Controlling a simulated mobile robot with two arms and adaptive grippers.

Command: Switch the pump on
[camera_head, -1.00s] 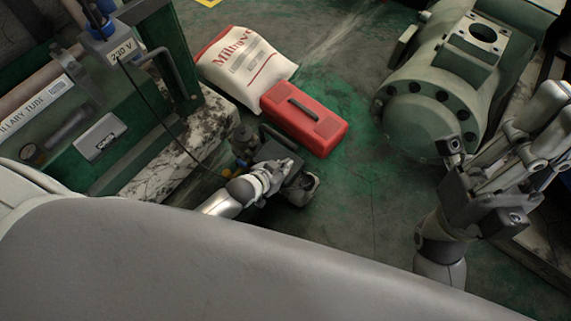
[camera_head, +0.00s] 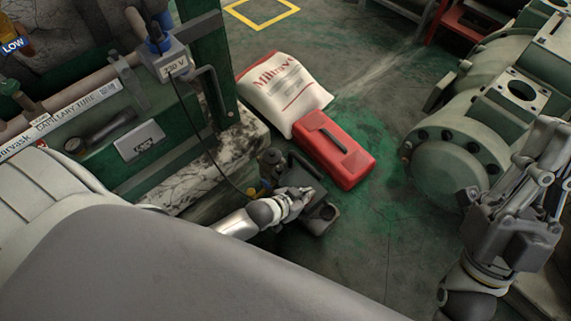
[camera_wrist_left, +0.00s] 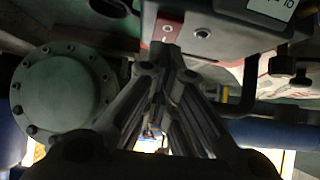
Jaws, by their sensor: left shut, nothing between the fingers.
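The pump (camera_head: 322,217) is a dark grey unit with a handle, standing on the green floor beside the stone-like plinth. My left gripper (camera_head: 305,192) is over the pump and partly hides it. In the left wrist view a dark box (camera_wrist_left: 235,32), apparently the pump's housing, fills the top. It has a red strip (camera_wrist_left: 168,29) with a small round fitting. The shut, empty fingertips of my left gripper (camera_wrist_left: 167,57) are just below this strip; I cannot tell whether they touch it. My right gripper (camera_head: 537,165) is raised at the right, away from the pump; its fingertips are unclear.
A red toolbox (camera_head: 335,150) and a white sack (camera_head: 284,92) lie behind the pump. A large green compressor (camera_head: 455,160) stands at the right. A cable (camera_head: 205,145) hangs from the 230 V box (camera_head: 168,64). Floor between pump and compressor is clear.

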